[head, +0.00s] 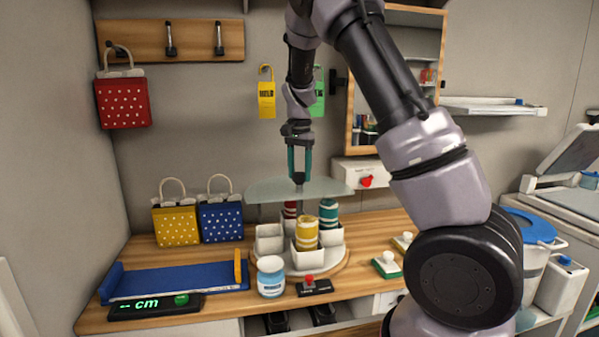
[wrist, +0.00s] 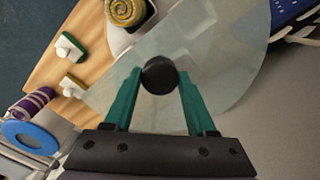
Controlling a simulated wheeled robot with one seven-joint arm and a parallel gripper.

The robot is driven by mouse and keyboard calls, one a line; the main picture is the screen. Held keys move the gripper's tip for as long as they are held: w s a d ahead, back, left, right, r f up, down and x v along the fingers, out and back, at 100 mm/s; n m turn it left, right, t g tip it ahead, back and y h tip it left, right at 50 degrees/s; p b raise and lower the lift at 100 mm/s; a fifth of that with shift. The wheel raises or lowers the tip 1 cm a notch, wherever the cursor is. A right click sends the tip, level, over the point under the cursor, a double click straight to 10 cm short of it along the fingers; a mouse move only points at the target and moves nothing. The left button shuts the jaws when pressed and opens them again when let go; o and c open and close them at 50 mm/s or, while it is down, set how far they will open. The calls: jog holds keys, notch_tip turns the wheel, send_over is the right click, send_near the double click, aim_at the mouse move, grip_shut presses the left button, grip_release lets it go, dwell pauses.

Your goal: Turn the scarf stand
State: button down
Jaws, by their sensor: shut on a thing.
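The scarf stand (head: 338,258) is a round stand on the counter with white bins around a central post and a clear glass disc (head: 265,191) on top. Rolled scarves stand in its bins: a yellow striped one (head: 306,235) at the front, a green one (head: 328,212) at the right and a red one (head: 290,209) behind. My gripper (head: 298,182) points down at the top centre. In the wrist view its green fingers are shut on a round black knob (wrist: 160,75) above the glass. The front left bin (head: 269,240) looks empty.
A blue-white jar (head: 270,277) and a red-button box (head: 313,286) stand close in front of the stand. A blue tray (head: 175,281) and yellow (head: 175,225) and blue bags (head: 221,220) are at the left. A mirror cabinet (head: 352,100) hangs behind.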

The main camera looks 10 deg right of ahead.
jog(key=shift+n, duration=9.1)
jog(key=shift+c, duration=1)
grip_release()
